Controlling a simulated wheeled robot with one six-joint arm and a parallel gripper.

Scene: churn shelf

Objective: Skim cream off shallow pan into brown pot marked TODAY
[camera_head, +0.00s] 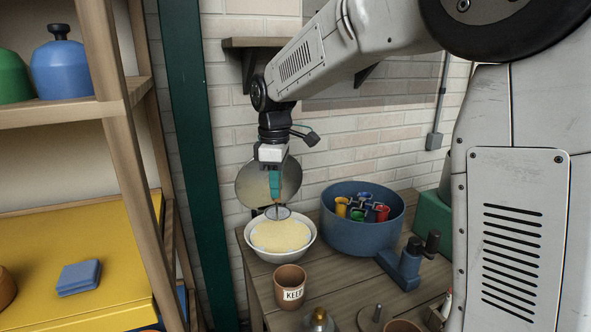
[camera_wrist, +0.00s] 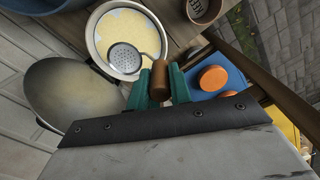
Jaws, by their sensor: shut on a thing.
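My gripper (camera_head: 275,186) points down and is shut on the brown handle of a skimmer (camera_head: 277,212). In the wrist view the teal fingers of my gripper (camera_wrist: 160,84) clasp the handle, and the skimmer's perforated round head (camera_wrist: 125,57) lies over the pale yellow cream (camera_wrist: 118,27). The white shallow pan (camera_head: 262,256) holds the cream, and also shows in the wrist view (camera_wrist: 91,42). I cannot tell whether the head touches the cream. A brown pot (camera_head: 290,286) just in front of the pan is marked KEEP. Another brown rim (camera_head: 403,326) is cut off below; no label shows.
A blue tub (camera_head: 362,229) with coloured items stands right of the pan, with a blue pump-like fixture (camera_head: 402,264) before it. A round metal disc (camera_head: 250,190) is behind the pan. A wooden shelf post (camera_head: 116,130) and dark green post (camera_head: 193,150) stand left.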

